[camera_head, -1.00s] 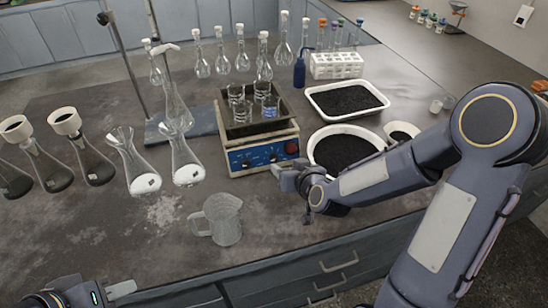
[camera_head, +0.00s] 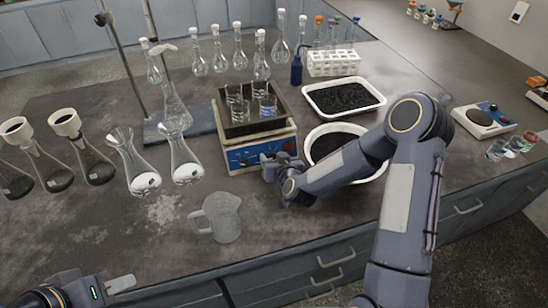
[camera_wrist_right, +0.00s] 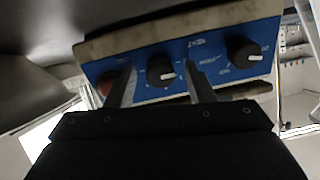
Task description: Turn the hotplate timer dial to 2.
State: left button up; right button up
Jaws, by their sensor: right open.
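The hotplate (camera_head: 258,144) stands mid-bench, with a blue control panel (camera_head: 235,160) on its front. In the right wrist view the panel (camera_wrist_right: 212,68) carries two black dials and a red switch (camera_wrist_right: 107,86). One dial (camera_wrist_right: 161,70) sits between the fingers of my open right gripper (camera_wrist_right: 160,76); I cannot see whether they touch it. The other dial (camera_wrist_right: 243,51) is to the right. The labels are too small to read, so I cannot tell which dial is the timer. In the head view my right gripper (camera_head: 273,163) hides part of the panel. My left gripper (camera_head: 120,284) is low at the left, away from the hotplate.
A tray (camera_head: 219,112) with beakers is on top of the hotplate. A white bowl (camera_head: 309,147) of dark grains is close right, partly behind my right arm. A glass jug (camera_head: 222,218) stands in front.

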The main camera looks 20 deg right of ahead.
jog(key=c, duration=1)
jog(key=shift+f+m+b, duration=0.15)
jog(key=shift+m+b, duration=0.25)
jog(key=shift+b, duration=0.4)
jog(key=m+b, duration=1.3)
jog(key=b, duration=0.3)
jog(key=shift+f+m+b, duration=0.15)
jog(key=shift+m+b, duration=0.2)
jog(key=shift+m, duration=0.05)
jog(key=shift+s+m+h+b, duration=0.1)
jog(key=shift+m+h+b, duration=0.2)
jog(key=shift+m+b, duration=1.2)
jog(key=shift+r+m, duration=0.2)
jog(key=shift+m, duration=0.1)
jog(key=o, duration=1)
